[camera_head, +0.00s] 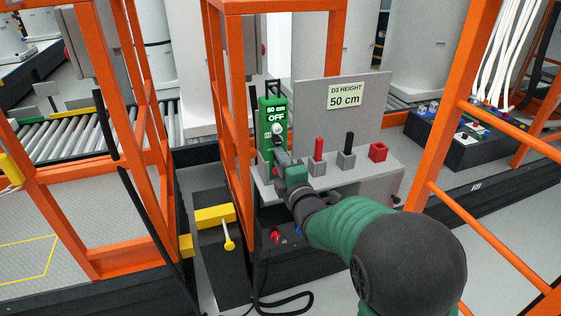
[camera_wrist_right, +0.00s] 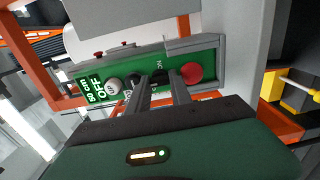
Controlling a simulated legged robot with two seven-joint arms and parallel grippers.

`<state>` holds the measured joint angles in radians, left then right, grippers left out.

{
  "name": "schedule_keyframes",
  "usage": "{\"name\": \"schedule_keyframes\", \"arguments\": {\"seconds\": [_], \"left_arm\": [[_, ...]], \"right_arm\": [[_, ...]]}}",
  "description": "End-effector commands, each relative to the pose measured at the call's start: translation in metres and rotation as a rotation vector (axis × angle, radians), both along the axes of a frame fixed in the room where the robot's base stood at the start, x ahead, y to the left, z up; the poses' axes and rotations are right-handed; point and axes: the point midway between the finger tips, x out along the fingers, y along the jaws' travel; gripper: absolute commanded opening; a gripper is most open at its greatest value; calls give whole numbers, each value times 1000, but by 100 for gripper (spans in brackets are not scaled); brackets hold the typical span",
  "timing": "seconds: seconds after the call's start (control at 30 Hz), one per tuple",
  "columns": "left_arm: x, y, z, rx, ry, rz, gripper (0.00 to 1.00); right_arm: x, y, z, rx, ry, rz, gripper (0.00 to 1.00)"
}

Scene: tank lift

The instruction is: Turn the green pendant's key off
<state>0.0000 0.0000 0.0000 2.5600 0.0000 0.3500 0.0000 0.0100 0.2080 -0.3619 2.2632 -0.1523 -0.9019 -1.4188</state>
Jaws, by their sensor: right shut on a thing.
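The green pendant (camera_head: 267,147) stands upright beside the orange frame in the head view, with a label reading "50 cm OFF" at its top. In the right wrist view the pendant (camera_wrist_right: 72,99) lies across the picture, with a pale round button (camera_wrist_right: 114,86) and a red button (camera_wrist_right: 191,72). My right gripper (camera_head: 281,152) is at the pendant's face. In the right wrist view its two fingers (camera_wrist_right: 160,82) are closed around a small dark part, apparently the key, between the buttons. The key is mostly hidden by the fingers. My left gripper is not in view.
Orange frame posts (camera_head: 228,100) stand close on the left. A yellow bracket (camera_head: 214,214) is below.

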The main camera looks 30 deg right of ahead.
Motion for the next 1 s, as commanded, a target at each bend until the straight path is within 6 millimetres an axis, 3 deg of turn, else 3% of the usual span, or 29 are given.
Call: {"name": "schedule_keyframes", "arguments": {"seconds": [0.2, 0.23, 0.4, 0.8, 1.0], "left_arm": [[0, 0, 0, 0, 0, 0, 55], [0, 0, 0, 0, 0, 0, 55], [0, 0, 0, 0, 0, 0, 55], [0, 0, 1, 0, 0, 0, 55], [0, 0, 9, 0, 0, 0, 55]], "right_arm": [[-1, 0, -4, 2, 10, -1, 0], [-1, 0, -4, 2, 10, -1, 28], [-1, 0, -4, 3, 8, -1, 48], [-1, 0, -3, 23, 4, -1, 48], [0, 0, -1, 252, -54, -2, 48]]}}
